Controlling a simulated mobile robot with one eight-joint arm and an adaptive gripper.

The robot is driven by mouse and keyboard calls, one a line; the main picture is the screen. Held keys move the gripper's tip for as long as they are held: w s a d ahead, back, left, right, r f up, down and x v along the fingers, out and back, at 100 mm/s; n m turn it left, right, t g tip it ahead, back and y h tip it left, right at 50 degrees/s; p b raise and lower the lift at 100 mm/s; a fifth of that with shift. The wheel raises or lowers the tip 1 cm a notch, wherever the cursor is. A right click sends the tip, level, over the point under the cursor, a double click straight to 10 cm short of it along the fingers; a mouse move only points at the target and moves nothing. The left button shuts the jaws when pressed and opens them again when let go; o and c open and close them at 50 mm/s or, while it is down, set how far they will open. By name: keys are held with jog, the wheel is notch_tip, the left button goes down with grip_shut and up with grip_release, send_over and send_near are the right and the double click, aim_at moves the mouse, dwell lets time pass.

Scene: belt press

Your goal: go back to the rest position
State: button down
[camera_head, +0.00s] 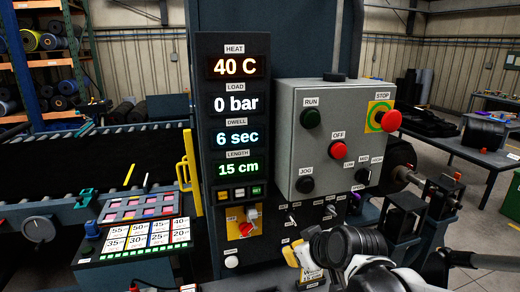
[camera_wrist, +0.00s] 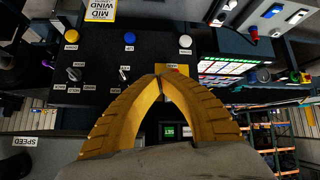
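My gripper (camera_head: 296,256) shows at the bottom middle of the head view, low in front of the press panel, partly hidden behind my own wrist. In the wrist view its two yellow fingers (camera_wrist: 160,76) meet at the tips, with nothing seen between them. Behind the tips is a dark panel (camera_wrist: 100,100) with knobs and buttons, apart from the fingers as far as I can tell. A yellow plate there is partly covered by the fingertips.
A grey control box (camera_head: 310,150) and a display column (camera_head: 205,110) reading 40 C, 0 bar, 6 sec and 15 cm stand close ahead. A yellow handle (camera_head: 190,170) and a keypad (camera_head: 140,240) are at left. A table (camera_head: 470,145) stands at right, with open floor nearby.

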jog(key=s+d+f+m+g+h+b, duration=0.1)
jog(key=s+d+f+m+b, duration=0.2)
jog(key=s+d+f+b, duration=0.2)
jog(key=s+d+f+m+h+b, duration=0.2)
jog(key=s+d+f+b, duration=0.3)
jog(key=s+f+b, duration=0.5)
notch_tip(320, 180, down, 3)
jog(key=shift+s+d+r+m+g+h+b, duration=0.1)
jog(key=shift+s+d+m+g+h+b, duration=0.25)
jog(key=shift+s+m, duration=0.55)
